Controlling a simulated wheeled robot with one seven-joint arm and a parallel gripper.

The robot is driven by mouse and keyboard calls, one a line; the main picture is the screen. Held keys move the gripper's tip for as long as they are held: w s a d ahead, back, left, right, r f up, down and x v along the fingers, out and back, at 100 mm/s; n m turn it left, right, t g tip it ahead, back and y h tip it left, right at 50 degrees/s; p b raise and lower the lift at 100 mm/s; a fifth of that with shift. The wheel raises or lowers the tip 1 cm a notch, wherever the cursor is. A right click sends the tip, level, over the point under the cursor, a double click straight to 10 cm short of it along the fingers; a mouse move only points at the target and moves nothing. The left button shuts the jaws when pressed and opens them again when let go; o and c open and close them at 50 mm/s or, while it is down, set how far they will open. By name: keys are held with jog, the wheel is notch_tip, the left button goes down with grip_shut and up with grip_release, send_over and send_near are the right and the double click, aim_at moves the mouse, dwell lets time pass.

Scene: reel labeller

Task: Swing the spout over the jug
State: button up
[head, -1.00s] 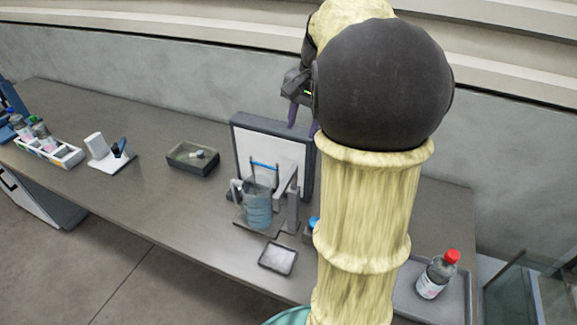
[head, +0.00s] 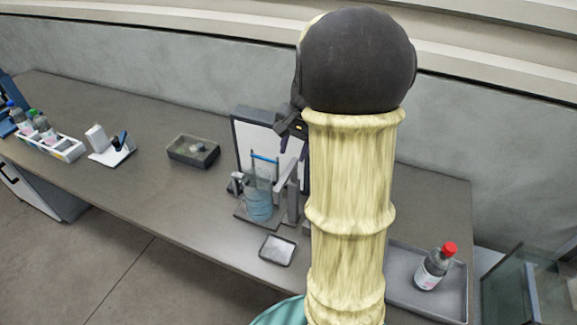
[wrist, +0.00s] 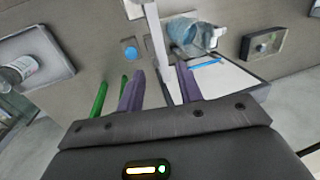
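The jug (head: 258,203) is a clear bluish vessel standing on the dark base of a small stand in the head view. It shows near the top of the wrist view (wrist: 192,38). The spout (head: 289,178) appears to be the pale grey bar on the post right of the jug. In the wrist view a pale bar (wrist: 154,38) runs down to between my purple fingertips. My gripper (wrist: 160,72) is open, its fingers apart on either side of this bar in the picture; contact cannot be told. In the head view my arm hides most of the gripper and part of the stand.
A white panel in a dark frame (head: 240,134) stands behind the jug. A small tray (head: 278,250) lies in front. A dark box (head: 192,151) and a bottle rack (head: 64,150) are left. A red-capped bottle (head: 432,268) stands in a grey tray (head: 400,296) at right.

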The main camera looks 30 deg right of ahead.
aim_at(287, 173)
jog(key=f, duration=0.5)
jog(key=w+a+f+p, duration=0.1)
jog(key=f, duration=0.1)
jog(key=shift+f, duration=0.25)
grip_shut()
